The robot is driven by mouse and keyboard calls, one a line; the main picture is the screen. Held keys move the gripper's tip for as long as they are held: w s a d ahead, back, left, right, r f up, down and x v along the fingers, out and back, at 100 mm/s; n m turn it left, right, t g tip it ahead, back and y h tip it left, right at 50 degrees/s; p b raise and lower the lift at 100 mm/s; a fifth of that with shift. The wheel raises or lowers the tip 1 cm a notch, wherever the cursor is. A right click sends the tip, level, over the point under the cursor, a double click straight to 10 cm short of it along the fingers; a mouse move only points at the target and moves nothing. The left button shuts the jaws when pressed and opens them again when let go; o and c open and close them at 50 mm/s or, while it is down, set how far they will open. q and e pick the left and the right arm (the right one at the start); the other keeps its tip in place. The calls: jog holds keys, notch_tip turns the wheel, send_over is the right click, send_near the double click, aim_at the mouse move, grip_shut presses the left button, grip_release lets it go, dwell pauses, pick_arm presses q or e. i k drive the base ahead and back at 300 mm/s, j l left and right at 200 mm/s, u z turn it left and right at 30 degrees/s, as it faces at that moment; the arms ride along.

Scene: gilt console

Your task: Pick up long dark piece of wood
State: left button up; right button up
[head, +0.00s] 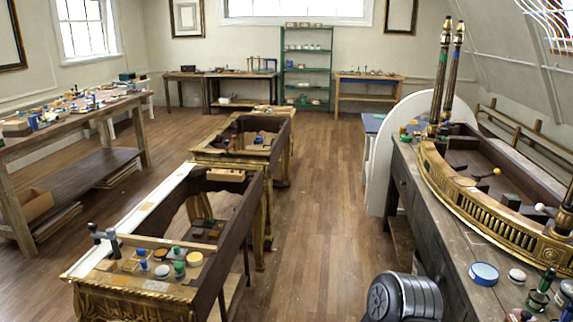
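I cannot tell for certain which item is the long dark piece of wood. Dark wooden pieces (462,142) lie inside the curved gilt console frame (470,203) on the right workbench. A long dark side rail (238,222) also forms part of the gilt table frame in the centre-left foreground. Neither of my grippers is in view, and nothing is seen being held.
The right workbench (437,218) carries a blue-lidded tin (484,273), small jars and two upright gilt-and-dark legs (440,75). A cluttered wooden bench (65,130) stands at the left.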

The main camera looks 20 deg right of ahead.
aim_at(462, 167)
jog(key=i+l+z, duration=0.35)
jog(key=i, duration=0.4)
jog(key=i+z, duration=0.35)
jog(key=i, duration=0.4)
jog(key=i+j+z, duration=0.15)
jog(key=i+z, duration=0.2)
jog(key=i, duration=0.4)
jog(key=i+j+z, duration=0.1)
jog(key=i+z, duration=0.3)
jog(key=i+j+z, duration=0.25)
jog(key=z, duration=0.2)
jog(key=i+j+z, duration=0.9)
jog(key=j+z, duration=0.35)
jog(key=i+j+z, duration=0.15)
jog(key=j+z, duration=0.25)
jog(key=j, duration=0.15)
jog(key=j+z, duration=0.85)
jog(key=j, duration=0.25)
